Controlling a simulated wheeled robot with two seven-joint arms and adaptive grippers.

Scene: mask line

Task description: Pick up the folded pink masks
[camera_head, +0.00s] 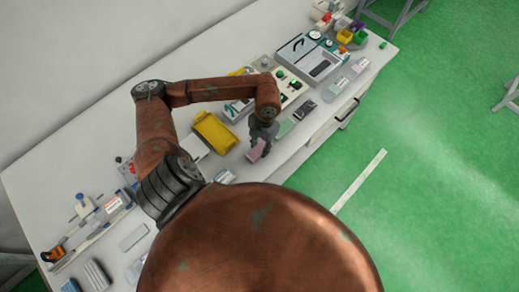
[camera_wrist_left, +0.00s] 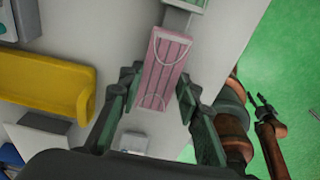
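The folded pink masks (camera_head: 257,150) are near the front edge of the white table, just below my left gripper (camera_head: 262,133). In the left wrist view the pink masks (camera_wrist_left: 164,68) show as a pleated rectangle with white ear loops, slightly tilted. The near end lies between the fingers of my left gripper (camera_wrist_left: 158,92), which are apart, with a gap visible beside the right finger. Whether either finger touches the masks I cannot tell. My right gripper (camera_wrist_left: 262,99) shows small in the left wrist view, over the green floor, with its fingers apart.
A yellow tray (camera_head: 215,132) lies left of the left gripper. Green masks (camera_head: 285,128) and a dark device (camera_head: 304,109) lie farther along the front edge. A control panel (camera_head: 288,86) and a grey-blue machine (camera_head: 308,60) stand behind. A small white-grey item (camera_wrist_left: 133,143) lies near the gripper.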

